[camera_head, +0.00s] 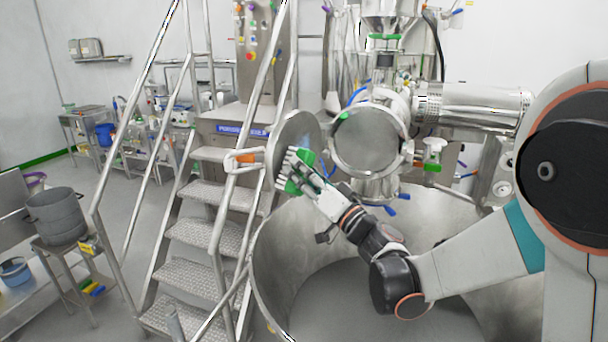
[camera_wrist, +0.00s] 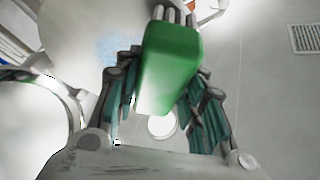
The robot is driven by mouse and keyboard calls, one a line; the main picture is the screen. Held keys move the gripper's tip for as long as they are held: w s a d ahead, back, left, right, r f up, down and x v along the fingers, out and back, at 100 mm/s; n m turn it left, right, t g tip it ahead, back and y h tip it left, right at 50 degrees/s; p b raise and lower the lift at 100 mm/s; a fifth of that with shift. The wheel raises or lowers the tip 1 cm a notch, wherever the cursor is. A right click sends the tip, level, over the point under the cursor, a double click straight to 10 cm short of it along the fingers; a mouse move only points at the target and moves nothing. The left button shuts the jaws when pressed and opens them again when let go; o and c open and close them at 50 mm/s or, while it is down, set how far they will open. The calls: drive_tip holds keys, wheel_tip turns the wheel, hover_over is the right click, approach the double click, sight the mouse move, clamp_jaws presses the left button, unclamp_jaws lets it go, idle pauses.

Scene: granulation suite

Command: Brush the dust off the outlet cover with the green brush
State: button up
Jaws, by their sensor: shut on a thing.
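The green brush (camera_head: 308,157) is held in my gripper (camera_head: 301,172), in front of the lower part of the round metal outlet cover (camera_head: 299,128), which hangs open left of the outlet. In the wrist view the green brush (camera_wrist: 170,65) fills the middle, between the teal finger pads of my gripper (camera_wrist: 165,85), which is shut on it. A speckled light-blue dust patch (camera_wrist: 118,48) shows on the grey cover (camera_wrist: 75,30), left of the brush. The brush hides part of the cover, and I cannot tell whether it touches.
A metal staircase with handrails (camera_head: 205,235) stands close left of the cover. The round outlet (camera_head: 368,140) is just right of it. A large open steel bowl (camera_head: 285,260) lies below my arm. A grey pot (camera_head: 57,217) stands on a stand at far left.

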drive_tip(key=shift+w+a, duration=0.3)
drive_tip(key=shift+a, duration=0.1)
